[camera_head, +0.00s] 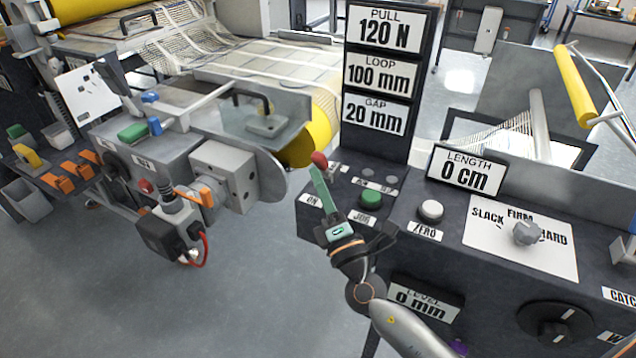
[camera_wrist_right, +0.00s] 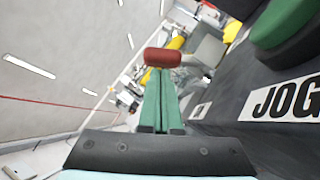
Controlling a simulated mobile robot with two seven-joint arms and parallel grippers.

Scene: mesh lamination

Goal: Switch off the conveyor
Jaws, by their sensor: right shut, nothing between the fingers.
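My right gripper (camera_head: 317,175) reaches up over the left end of the dark control panel (camera_head: 430,258). Its green fingers are shut with nothing between them. A red knob (camera_head: 319,160) shows right at the fingertips. In the right wrist view the red knob (camera_wrist_right: 163,57) lies crosswise just beyond the shut fingers (camera_wrist_right: 161,80); I cannot tell whether they touch. An ON label (camera_head: 312,200) sits on the panel left of the fingers. The knob's mount is hidden behind the gripper. My left gripper is not in view.
A green button (camera_head: 371,197) with a JOG label and a white ZERO button (camera_head: 431,210) are right of the gripper. The display post (camera_head: 377,75) stands behind. The roller machine (camera_head: 185,150) is at left, with clear floor (camera_head: 240,290) in front.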

